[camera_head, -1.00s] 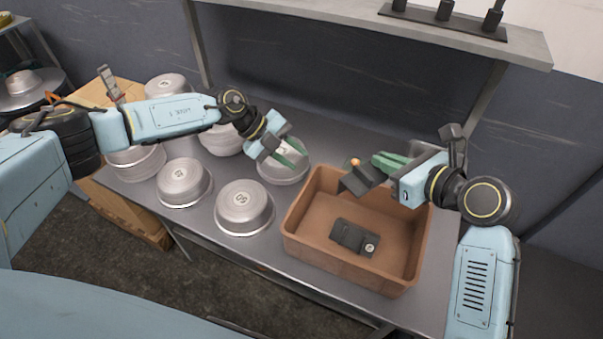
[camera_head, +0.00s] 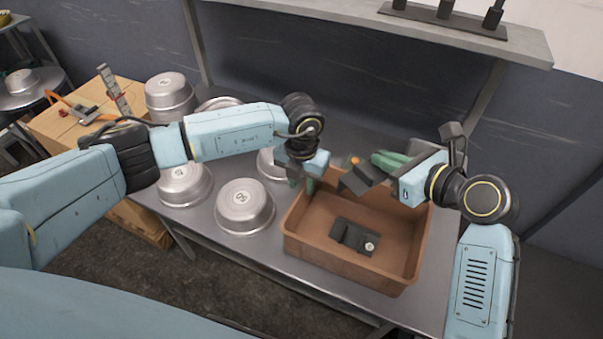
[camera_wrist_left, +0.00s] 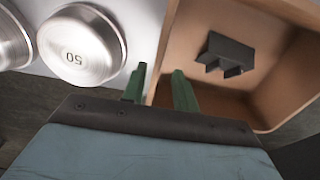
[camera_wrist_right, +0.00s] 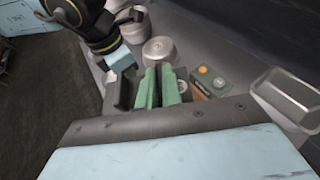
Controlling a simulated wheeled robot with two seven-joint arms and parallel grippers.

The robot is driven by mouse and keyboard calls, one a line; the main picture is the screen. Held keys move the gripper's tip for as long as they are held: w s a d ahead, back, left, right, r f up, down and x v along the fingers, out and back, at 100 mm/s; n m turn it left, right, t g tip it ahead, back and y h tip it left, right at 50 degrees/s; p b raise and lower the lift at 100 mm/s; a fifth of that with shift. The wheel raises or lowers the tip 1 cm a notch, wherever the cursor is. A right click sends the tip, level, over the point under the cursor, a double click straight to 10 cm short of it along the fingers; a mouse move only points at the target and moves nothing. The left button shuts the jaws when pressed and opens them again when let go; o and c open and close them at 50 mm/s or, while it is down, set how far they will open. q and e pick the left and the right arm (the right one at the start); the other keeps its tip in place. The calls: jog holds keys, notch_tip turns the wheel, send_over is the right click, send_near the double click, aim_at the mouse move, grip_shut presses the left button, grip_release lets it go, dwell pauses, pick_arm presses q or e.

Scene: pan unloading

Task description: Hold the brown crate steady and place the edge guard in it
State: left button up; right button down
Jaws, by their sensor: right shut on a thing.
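The brown crate (camera_head: 348,268) stands at the table's front right. A dark grey part (camera_head: 353,236) lies on its floor; it also shows in the left wrist view (camera_wrist_left: 230,54). My left gripper (camera_head: 302,184) is at the crate's left rim. In the left wrist view its green fingers (camera_wrist_left: 160,88) are apart, one on each side of the crate's wall (camera_wrist_left: 164,60); contact is unclear. My right gripper (camera_head: 388,163) is shut on the dark grey edge guard (camera_head: 361,179), above the crate's back. The guard shows beside the fingers in the right wrist view (camera_wrist_right: 124,94).
Several round metal pans (camera_head: 244,205) stand left of the crate. Behind it are a small box with an orange knob (camera_wrist_right: 203,70) and a metal tray (camera_wrist_right: 286,92). A shelf (camera_head: 440,32) spans the back. A cardboard box (camera_head: 75,125) is at the left.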

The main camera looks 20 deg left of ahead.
pick_arm(q)
send_over(302, 217)
notch_tip(302, 217, down, 9)
jog(key=shift+a+f, duration=0.1)
dwell(0.3)
grip_shut()
jog(key=shift+w, duration=0.1)
dwell(1.2)
